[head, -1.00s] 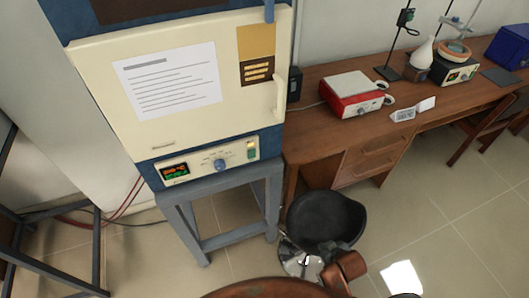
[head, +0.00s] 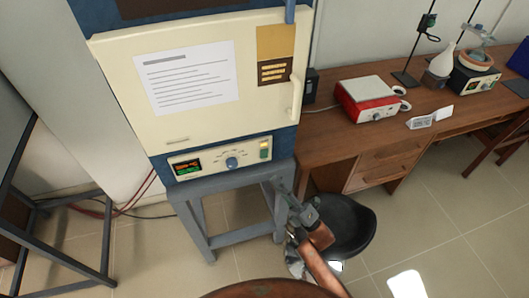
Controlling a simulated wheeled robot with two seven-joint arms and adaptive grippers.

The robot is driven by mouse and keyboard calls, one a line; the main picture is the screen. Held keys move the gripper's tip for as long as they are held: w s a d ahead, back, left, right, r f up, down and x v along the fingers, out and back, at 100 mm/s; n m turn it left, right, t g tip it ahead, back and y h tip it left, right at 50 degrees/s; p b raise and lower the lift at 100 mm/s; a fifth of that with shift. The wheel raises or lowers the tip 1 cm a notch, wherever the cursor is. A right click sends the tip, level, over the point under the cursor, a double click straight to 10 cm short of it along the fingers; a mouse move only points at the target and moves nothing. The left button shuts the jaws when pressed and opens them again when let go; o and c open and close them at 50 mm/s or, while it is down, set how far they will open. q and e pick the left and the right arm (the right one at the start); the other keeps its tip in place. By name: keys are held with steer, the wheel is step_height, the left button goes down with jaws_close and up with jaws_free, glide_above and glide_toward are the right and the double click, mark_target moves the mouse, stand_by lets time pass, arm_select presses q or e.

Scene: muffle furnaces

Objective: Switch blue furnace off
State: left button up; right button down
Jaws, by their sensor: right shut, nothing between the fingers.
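The blue furnace (head: 222,142) with a cream door (head: 180,115) stands on a grey-blue stand. Its control panel (head: 215,162) has a lit display (head: 187,167), a blue knob (head: 232,163) and a rocker switch (head: 264,149) at the right end. The switch shows green with a pale yellowish top. My right gripper (head: 276,184) is shut and empty, below the switch and slightly to its right, in front of the stand's top edge in the picture. It looks apart from the switch. My left gripper is not in view.
A black stool (head: 350,228) stands right of the stand, partly behind my right arm. A wooden desk (head: 325,140) on the right holds a red-and-white device (head: 368,98) and lab items. A dark metal frame (head: 107,240) stands at left. Floor shows between frame and stand.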

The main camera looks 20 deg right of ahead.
mark_target(264, 154)
steer(key=shift+s+a+r+n+g+y, duration=0.2)
steer(key=shift+s+r+n+g+y, duration=0.15)
steer(key=shift+n+y, duration=0.3)
steer(key=shift+w, duration=0.1)
steer(key=w+b, duration=0.2)
steer(key=w, duration=0.6)
steer(key=shift+w+a+r+b, duration=0.15)
steer(key=shift+w+r+b, duration=0.2)
steer(key=shift+r, duration=0.1)
steer(key=shift+w, duration=0.1)
stand_by(0.8)
steer(key=shift+w, duration=0.25)
